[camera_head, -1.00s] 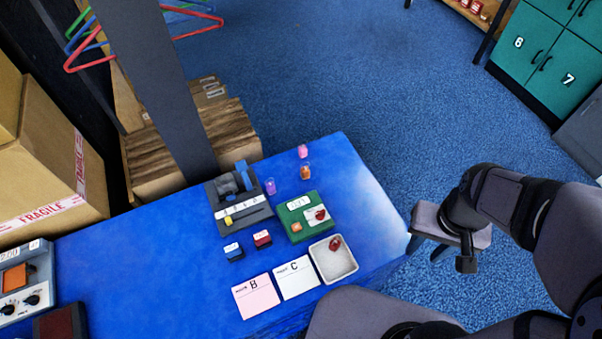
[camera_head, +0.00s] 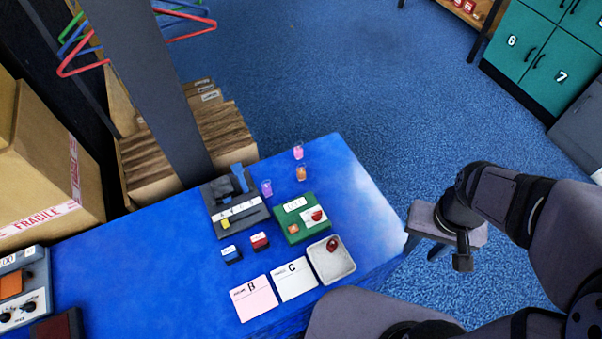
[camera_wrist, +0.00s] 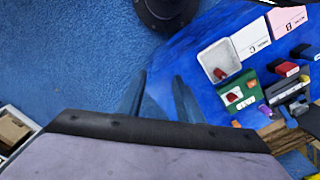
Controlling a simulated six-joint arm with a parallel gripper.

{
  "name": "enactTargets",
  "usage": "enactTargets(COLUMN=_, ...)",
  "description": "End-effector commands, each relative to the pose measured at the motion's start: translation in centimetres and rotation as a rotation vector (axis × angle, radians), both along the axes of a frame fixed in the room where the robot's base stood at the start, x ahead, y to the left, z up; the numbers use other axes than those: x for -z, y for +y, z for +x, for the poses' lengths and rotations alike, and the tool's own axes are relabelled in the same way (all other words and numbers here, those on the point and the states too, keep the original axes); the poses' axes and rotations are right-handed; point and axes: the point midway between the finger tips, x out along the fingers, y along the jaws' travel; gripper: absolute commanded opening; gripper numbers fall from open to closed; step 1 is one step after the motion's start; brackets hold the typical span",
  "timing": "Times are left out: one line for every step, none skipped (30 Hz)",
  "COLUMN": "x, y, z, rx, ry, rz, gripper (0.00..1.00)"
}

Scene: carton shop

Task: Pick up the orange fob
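One is a small upright orange piece (camera_head: 301,173) near the table's far edge, seemingly in a clear cup. The other is a small flat orange square (camera_head: 293,229) on the green box (camera_head: 316,230). I cannot tell for sure which is the fob. My gripper (camera_head: 425,249) hangs beyond the table's right edge, clear of both. The green box also shows in the wrist view (camera_wrist: 240,93), right of the fingers.
A pale tray (camera_head: 342,273) holds a red piece (camera_head: 333,244). Cards B (camera_head: 254,299) and C (camera_head: 294,280) lie beside it. Pink (camera_head: 298,153) and purple (camera_head: 266,188) pieces stand near the orange one. A dark stand (camera_head: 240,217) and a grey post (camera_head: 150,80) are left.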

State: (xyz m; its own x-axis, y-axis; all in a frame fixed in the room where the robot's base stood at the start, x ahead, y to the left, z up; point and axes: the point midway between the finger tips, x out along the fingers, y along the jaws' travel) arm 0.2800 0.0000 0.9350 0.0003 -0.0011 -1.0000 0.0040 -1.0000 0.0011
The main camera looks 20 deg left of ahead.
Motion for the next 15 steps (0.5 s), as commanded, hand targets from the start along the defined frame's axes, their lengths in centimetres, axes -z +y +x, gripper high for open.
enactTargets(x=0.0, y=0.0, z=0.0, rx=0.0, ry=0.0, rz=0.0, gripper=0.35)
enactTargets(x=0.0, y=0.0, z=0.0, rx=0.0, ry=0.0, rz=0.0, gripper=0.41)
enactTargets(x=0.0, y=0.0, z=0.0, rx=0.0, ry=0.0, rz=0.0, gripper=0.41)
enactTargets(x=0.0, y=0.0, z=0.0, rx=0.0, ry=0.0, rz=0.0, gripper=0.41)
enactTargets(x=0.0, y=0.0, z=0.0, rx=0.0, ry=0.0, rz=0.0, gripper=0.41)
enactTargets(x=0.0, y=0.0, z=0.0, rx=0.0, ry=0.0, rz=0.0, gripper=0.41)
enactTargets(x=0.0, y=0.0, z=0.0, rx=0.0, ry=0.0, rz=0.0, gripper=0.41)
enactTargets(x=0.0, y=0.0, z=0.0, rx=0.0, ry=0.0, rz=0.0, gripper=0.41)
enactTargets(x=0.0, y=0.0, z=0.0, rx=0.0, ry=0.0, rz=0.0, gripper=0.41)
enactTargets(x=0.0, y=0.0, z=0.0, rx=0.0, ry=0.0, rz=0.0, gripper=0.41)
enactTargets(x=0.0, y=0.0, z=0.1, rx=0.001, ry=0.0, rz=0.0, gripper=0.41)
enactTargets(x=0.0, y=0.1, z=0.2, rx=0.004, ry=0.0, rz=0.0, gripper=0.41)
enactTargets(x=0.0, y=0.2, z=0.4, rx=0.007, ry=0.0, rz=0.0, gripper=0.41)
enactTargets(x=0.1, y=0.3, z=0.7, rx=0.01, ry=0.001, rz=0.0, gripper=0.41)
enactTargets(x=0.1, y=0.5, z=1.1, rx=0.019, ry=0.001, rz=0.0, gripper=0.41)
